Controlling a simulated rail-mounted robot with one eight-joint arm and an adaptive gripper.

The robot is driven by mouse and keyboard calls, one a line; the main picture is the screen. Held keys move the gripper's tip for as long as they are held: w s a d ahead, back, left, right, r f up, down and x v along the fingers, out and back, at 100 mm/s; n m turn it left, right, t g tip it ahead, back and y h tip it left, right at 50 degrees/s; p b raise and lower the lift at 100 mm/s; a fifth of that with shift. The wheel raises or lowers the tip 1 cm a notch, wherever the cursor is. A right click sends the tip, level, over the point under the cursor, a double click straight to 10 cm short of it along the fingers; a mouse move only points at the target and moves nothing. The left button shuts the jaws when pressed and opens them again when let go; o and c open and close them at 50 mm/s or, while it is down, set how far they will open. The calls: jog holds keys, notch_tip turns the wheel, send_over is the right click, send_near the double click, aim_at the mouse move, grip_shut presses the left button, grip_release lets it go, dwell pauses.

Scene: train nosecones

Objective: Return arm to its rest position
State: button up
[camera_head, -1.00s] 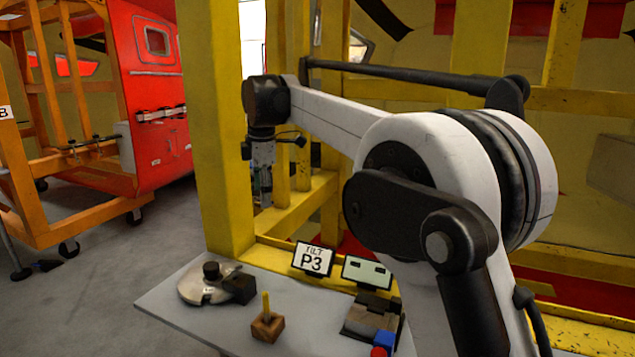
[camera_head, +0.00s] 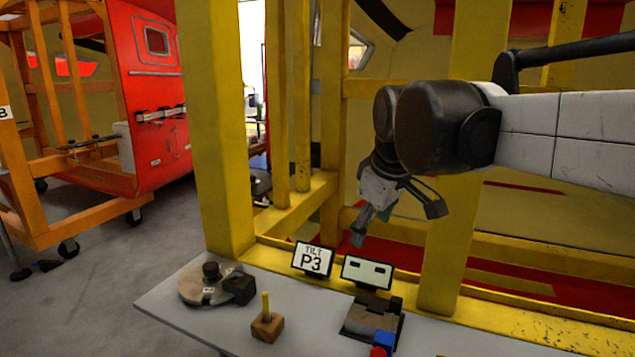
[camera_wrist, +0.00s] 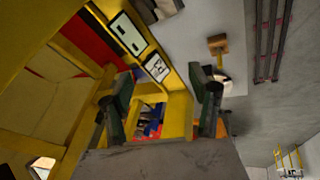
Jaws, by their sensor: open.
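My gripper (camera_head: 370,222) hangs tilted from the dark wrist joint in the head view, above the back edge of the grey bench (camera_head: 170,305). It is apart from everything on the bench. In the wrist view its two dark green fingers (camera_wrist: 160,85) stand wide apart, with nothing held between them. My white arm reaches in from the right edge of the head view; the rest of the arm is out of that picture.
The bench holds a round metal part (camera_head: 205,290), a yellow-handled wooden block (camera_head: 267,322), a "TILT P3" sign (camera_head: 313,260) and a sign with two dark rectangles (camera_head: 367,271). Yellow frame posts (camera_head: 222,130) stand close behind. A red nosecone (camera_head: 155,110) in an orange frame stands left.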

jog(key=s+d+f+m, duration=0.3)
jog(key=s+f, duration=0.1)
jog(key=s, duration=0.2)
jog(key=s+d+f+m+t, duration=0.1)
jog(key=s+d+f+m, duration=0.2)
jog(key=s+f, duration=0.2)
jog(key=s+d+f+m+t+h, duration=0.1)
jog(key=s+d+f+m, duration=0.2)
jog(key=s, duration=0.5)
notch_tip(320, 180, down, 2)
jog(key=shift+s+d+f, duration=0.15)
jog(key=shift+s+d, duration=0.15)
jog(key=shift+d, duration=0.2)
